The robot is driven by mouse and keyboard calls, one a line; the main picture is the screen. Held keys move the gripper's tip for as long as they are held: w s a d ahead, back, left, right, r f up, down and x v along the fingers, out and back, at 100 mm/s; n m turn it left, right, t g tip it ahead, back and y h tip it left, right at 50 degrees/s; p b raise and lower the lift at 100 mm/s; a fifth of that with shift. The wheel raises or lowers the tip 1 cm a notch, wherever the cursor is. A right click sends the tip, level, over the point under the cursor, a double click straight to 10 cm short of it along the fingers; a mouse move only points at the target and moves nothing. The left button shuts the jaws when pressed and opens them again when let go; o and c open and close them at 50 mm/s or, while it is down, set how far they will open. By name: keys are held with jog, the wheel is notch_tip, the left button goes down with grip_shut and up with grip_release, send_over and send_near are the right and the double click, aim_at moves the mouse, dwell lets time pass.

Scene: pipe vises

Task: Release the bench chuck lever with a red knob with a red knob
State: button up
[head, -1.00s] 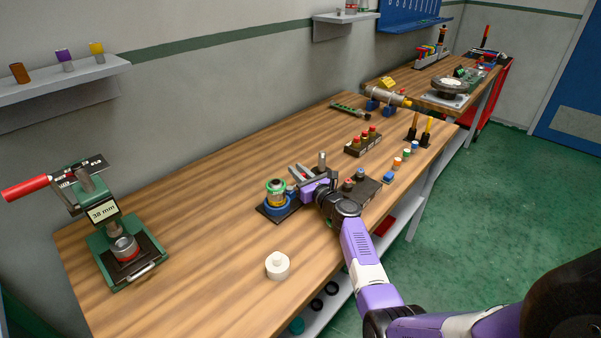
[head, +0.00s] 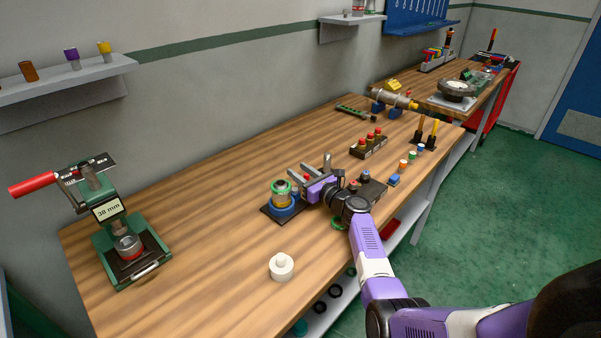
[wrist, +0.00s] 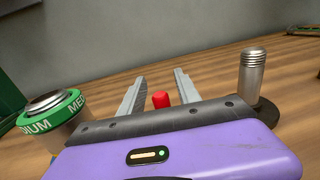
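The bench chuck (head: 283,203), a blue body on a dark base plate, stands mid-bench. It holds a metal cylinder with a green ring (wrist: 78,104) marked "MEDIUM", seen at the left of the wrist view. A small red knob (wrist: 161,100) shows between my two grey fingers in the wrist view, with space on both sides. Its lever is hidden behind my gripper's body, and I cannot make out the knob in the head view. My gripper (head: 298,172) is open beside the chuck, and its fingers (wrist: 160,76) point toward the wall.
A threaded metal post (wrist: 252,75) stands close to the right of my fingers. A green press (head: 130,248) with a red handle and a "38 mm" sign stands at the left. A white lidded piece (head: 281,268) sits in front. Red-topped blocks (head: 369,145) stand farther right.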

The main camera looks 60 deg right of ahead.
aim_at(308, 178)
jog(key=v, duration=0.7)
jog(key=shift+s+a, duration=0.15)
jog(key=shift+s, duration=0.25)
dwell(0.5)
